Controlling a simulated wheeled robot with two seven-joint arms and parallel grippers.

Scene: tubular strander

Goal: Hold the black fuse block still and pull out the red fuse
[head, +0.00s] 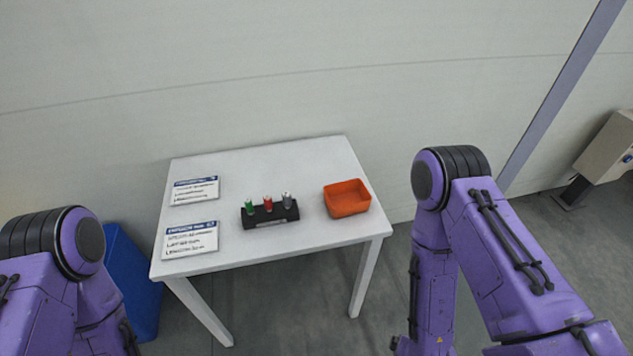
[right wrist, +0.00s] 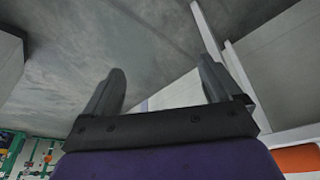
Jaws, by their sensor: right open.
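The black fuse block (head: 270,215) lies on the white table (head: 285,165). Three fuses stand upright in it: a green one (head: 249,207) at left, the red fuse (head: 267,203) in the middle and a grey one (head: 287,200) at right. In the right wrist view my right gripper (right wrist: 160,85) is open, with its two fingers apart and nothing between them. It is away from the fuse block, which that view does not show. My left gripper is outside both views; only parts of my left arm show in the head view.
An orange tray (head: 347,198) stands right of the block, seemingly empty. Two printed cards (head: 194,190) (head: 190,240) lie on the table's left side. A blue bin (head: 130,280) stands on the floor at left. The wall is close behind the table.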

